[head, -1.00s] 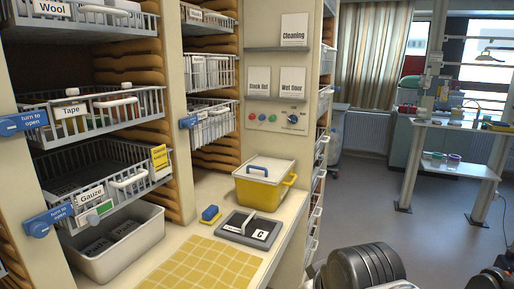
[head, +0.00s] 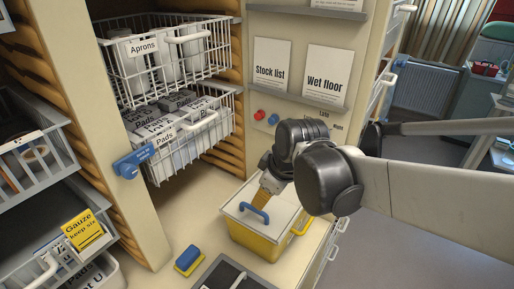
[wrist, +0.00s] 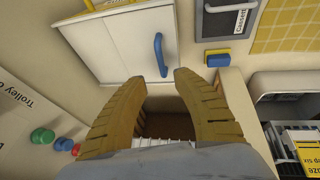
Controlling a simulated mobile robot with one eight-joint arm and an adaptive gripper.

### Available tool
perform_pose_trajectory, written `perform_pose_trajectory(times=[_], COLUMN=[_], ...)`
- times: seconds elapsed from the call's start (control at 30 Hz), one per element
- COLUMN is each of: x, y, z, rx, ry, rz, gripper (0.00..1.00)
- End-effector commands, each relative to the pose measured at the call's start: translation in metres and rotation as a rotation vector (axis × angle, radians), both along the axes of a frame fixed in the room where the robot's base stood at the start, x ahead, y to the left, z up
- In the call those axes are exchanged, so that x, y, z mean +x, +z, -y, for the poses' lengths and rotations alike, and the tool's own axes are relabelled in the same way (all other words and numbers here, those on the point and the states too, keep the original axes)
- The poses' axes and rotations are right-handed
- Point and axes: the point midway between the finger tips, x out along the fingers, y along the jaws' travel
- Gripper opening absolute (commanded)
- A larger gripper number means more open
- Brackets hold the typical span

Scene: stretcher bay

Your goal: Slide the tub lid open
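The yellow tub (head: 254,238) stands on the counter with its white lid (head: 281,212) on top. The lid has a blue handle (head: 254,214) near its left end, and a yellow handle shows on the tub's right side. In the wrist view the lid (wrist: 115,45) fills the upper left, with the blue handle (wrist: 160,54) upright in the picture. My gripper (wrist: 158,80) has its two ochre fingers apart, with an empty gap between the tips, just below the handle in that view. In the head view my gripper (head: 262,192) is close behind the handle; contact cannot be told.
A blue and yellow sponge (head: 188,260) and a dark tray (head: 232,275) lie in front of the tub. Wire baskets (head: 185,130) stand at the left. A panel with knobs (head: 266,117) and signs is behind the tub. Bare counter lies left of the tub.

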Motion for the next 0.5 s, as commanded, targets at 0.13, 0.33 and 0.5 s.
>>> perform_pose_trajectory(times=[0.13, 0.33, 0.5], x=[0.004, 0.018, 0.030], y=[-0.007, -0.041, -0.072], z=[-0.003, -0.010, -0.016], rx=[-0.002, -0.002, -0.002], ry=[0.009, 0.008, 0.007], rz=[-0.001, 0.000, -0.001], gripper=[0.35, 0.35, 0.35])
